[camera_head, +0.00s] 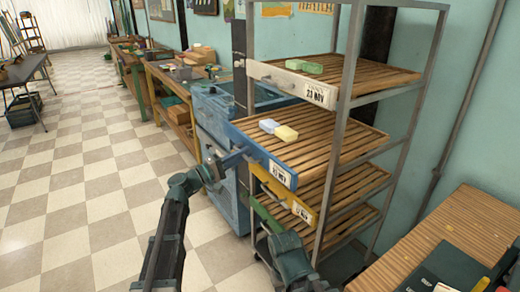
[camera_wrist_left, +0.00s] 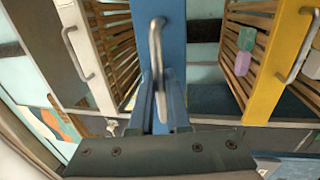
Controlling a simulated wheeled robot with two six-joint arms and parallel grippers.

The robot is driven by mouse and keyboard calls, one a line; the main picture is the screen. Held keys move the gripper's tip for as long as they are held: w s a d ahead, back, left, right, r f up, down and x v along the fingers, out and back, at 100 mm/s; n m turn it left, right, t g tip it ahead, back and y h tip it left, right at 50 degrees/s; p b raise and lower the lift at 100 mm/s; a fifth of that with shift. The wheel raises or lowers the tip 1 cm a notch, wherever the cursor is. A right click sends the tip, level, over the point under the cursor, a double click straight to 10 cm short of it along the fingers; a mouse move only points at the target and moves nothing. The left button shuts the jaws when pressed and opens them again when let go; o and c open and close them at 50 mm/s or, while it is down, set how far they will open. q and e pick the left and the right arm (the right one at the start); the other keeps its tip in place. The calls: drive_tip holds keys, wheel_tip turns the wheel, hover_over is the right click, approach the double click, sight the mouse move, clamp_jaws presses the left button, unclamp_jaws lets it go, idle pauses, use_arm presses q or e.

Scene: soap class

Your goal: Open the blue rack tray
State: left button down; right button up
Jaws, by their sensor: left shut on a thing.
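The blue rack tray (camera_head: 282,173) is a slatted wooden shelf with a blue labelled front. It sticks out of the metal rack, past the fronts above and below. A pale blue soap and a yellow soap (camera_head: 286,133) lie on it. My left gripper (camera_head: 233,159) is at the left part of the blue front, shut on its handle. The left wrist view shows the blue front (camera_wrist_left: 174,30) and its metal handle (camera_wrist_left: 156,45) running between the fingers of my left gripper (camera_wrist_left: 160,108). The fingers partly hide the handle.
Above is a white-fronted tray (camera_head: 288,80) with green soap (camera_head: 304,66). Below are yellow-fronted (camera_head: 288,197) and green-fronted (camera_head: 264,216) trays. A blue cabinet (camera_head: 215,110) stands beside the rack. The checkered floor (camera_head: 90,180) at left is clear. A slatted table (camera_head: 440,225) is at right.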

use_arm(q)
drive_tip(key=r+v, duration=0.3)
drive_tip(key=v, duration=1.3)
drive_tip(key=shift+s+a, duration=0.35)
drive_tip(key=c, duration=1.2)
unclamp_jaws()
drive_tip(key=shift+o, duration=0.2)
drive_tip(key=b+v, duration=0.2)
drive_tip(key=v, duration=1.1)
drive_tip(key=shift+s+a, duration=0.25)
drive_tip(key=shift+a, duration=0.1)
